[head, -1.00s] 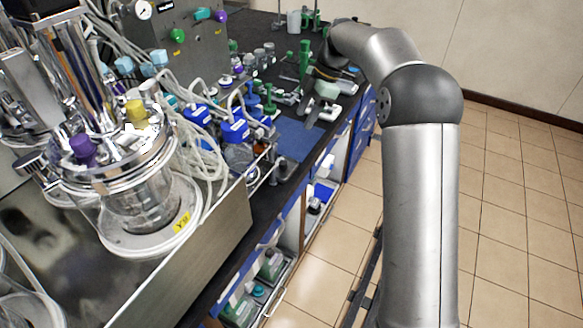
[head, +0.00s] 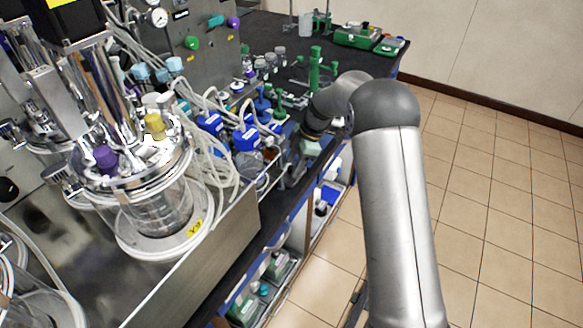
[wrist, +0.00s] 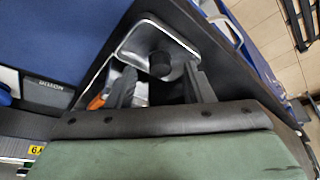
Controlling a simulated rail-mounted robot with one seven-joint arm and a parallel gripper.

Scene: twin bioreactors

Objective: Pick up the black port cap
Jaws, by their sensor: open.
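The black port cap (wrist: 160,63) is a small dark round piece in a shiny metal tray (wrist: 137,40) in the wrist view. My gripper (wrist: 160,77) is open, with one dark finger to the left of the cap and one to the right. The fingertips are close to the cap, with visible gaps at its sides. I cannot tell their exact height relative to it. In the head view my arm reaches down to the bench's front edge, and I cannot make out the cap there.
An orange-tipped item (wrist: 97,102) lies in the tray by the left finger. A blue mat (wrist: 55,35) and a dark labelled box (wrist: 48,88) are left of the tray. In the head view, blue-capped bottles (head: 246,139) and the glass bioreactor (head: 160,205) stand left of my arm.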

